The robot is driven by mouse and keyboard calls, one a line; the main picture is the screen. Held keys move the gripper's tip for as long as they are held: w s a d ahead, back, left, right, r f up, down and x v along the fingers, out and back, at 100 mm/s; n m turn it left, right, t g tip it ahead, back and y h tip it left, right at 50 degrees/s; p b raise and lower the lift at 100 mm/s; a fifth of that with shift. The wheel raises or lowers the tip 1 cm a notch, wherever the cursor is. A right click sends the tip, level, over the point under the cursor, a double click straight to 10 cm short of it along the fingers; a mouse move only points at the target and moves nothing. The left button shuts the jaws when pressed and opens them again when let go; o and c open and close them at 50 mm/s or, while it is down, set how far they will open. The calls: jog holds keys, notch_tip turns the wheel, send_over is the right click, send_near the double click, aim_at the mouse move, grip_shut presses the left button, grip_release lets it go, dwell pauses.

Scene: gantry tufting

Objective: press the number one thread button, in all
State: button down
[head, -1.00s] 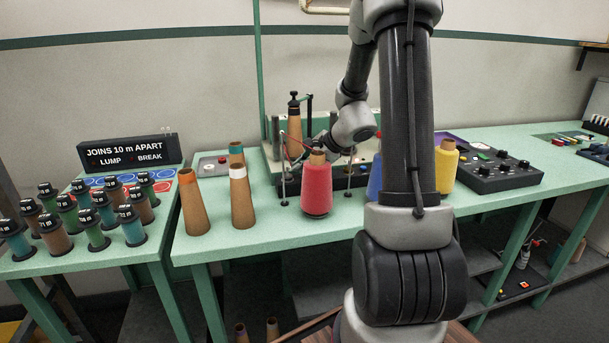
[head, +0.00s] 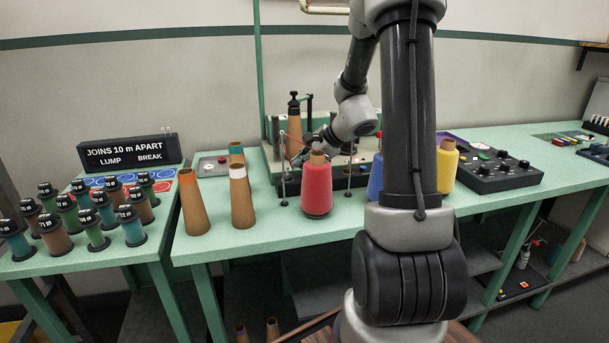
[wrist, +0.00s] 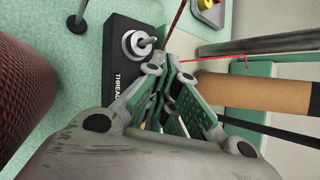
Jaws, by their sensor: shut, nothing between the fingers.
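A black box (wrist: 117,63) with white lettering that reads "THREAD", the rest cut off by my gripper, is in the wrist view. A round pale metal button (wrist: 139,43) sits on its upper end. No number is readable there. My gripper (wrist: 174,66) is shut and empty, with its fingertips just right of and below the button in the picture. I cannot tell whether they touch the box. In the head view my gripper is small and partly hidden behind the red thread cone (head: 317,188), near the green machine on the bench.
A red thread runs past the fingertips, and a brown cone (wrist: 255,95) lies right of them in the wrist view. Bare cones (head: 194,205), a yellow cone (head: 446,168) and a control box (head: 490,170) stand on the green bench. Spools (head: 98,232) fill the left table.

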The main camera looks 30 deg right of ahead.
jog(key=shift+r, duration=2.5)
